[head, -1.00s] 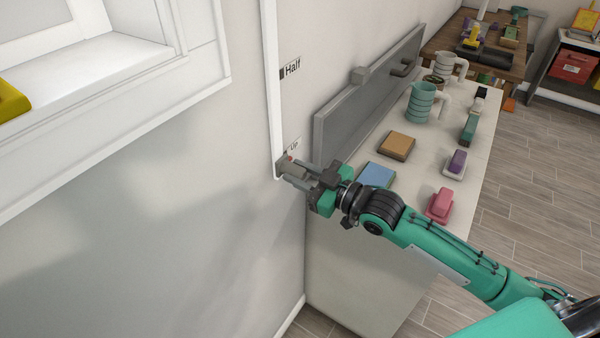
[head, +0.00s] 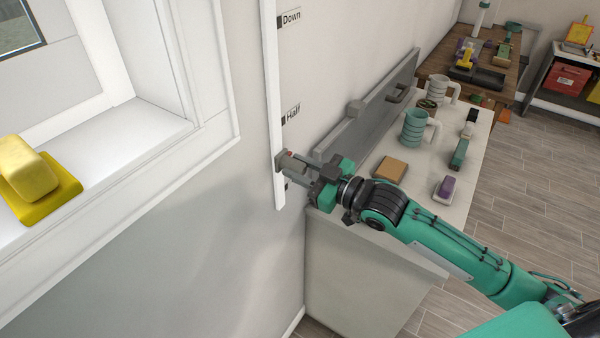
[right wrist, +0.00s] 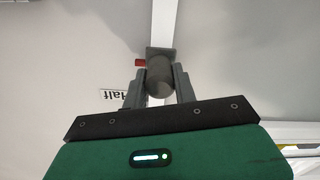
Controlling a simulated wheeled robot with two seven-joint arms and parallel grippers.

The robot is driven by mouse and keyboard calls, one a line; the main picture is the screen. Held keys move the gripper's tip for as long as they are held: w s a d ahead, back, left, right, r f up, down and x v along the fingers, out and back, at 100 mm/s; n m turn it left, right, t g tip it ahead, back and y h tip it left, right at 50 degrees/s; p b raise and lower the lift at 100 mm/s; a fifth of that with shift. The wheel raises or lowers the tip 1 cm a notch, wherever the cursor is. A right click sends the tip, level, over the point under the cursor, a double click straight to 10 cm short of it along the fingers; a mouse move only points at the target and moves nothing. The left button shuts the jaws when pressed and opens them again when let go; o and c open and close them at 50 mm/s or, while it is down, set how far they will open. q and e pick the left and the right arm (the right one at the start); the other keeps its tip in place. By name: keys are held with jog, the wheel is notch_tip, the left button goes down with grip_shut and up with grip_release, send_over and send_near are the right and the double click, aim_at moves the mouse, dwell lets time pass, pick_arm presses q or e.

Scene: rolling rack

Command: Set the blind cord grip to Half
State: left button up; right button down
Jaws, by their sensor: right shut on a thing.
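The blind cord grip (head: 289,159) is a grey knob with a small red pointer, on a white vertical rail (head: 271,85) on the wall. It also shows in the right wrist view (right wrist: 159,78), with its red pointer (right wrist: 140,63). The grip sits below the Half label (head: 293,112) and above the rail's lower end. The Down label (head: 291,19) is higher up; the Up label is mostly hidden behind my gripper. My right gripper (head: 298,163) is shut on the grip, its fingers on either side of the knob. My left gripper is out of view.
A counter (head: 340,245) stands right of the rail, with a grey panel (head: 372,105) at its wall edge and mugs (head: 414,128) and small blocks on top. Left is a window sill (head: 110,150) with a yellow object (head: 28,172). The wall around the rail is clear.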

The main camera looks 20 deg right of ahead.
aim_at(303, 164)
pick_arm(q)
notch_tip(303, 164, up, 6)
jog(key=p, duration=0.4)
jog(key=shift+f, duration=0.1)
pick_arm(e)
notch_tip(303, 164, up, 8)
jog(key=shift+f, duration=0.1)
jog(key=c, duration=1.1)
grip_release()
jog(key=shift+s+d+f, duration=0.15)
jog(key=shift+s+d, duration=0.1)
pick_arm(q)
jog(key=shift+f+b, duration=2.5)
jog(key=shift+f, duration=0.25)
pick_arm(e)
jog(key=v, duration=1.3)
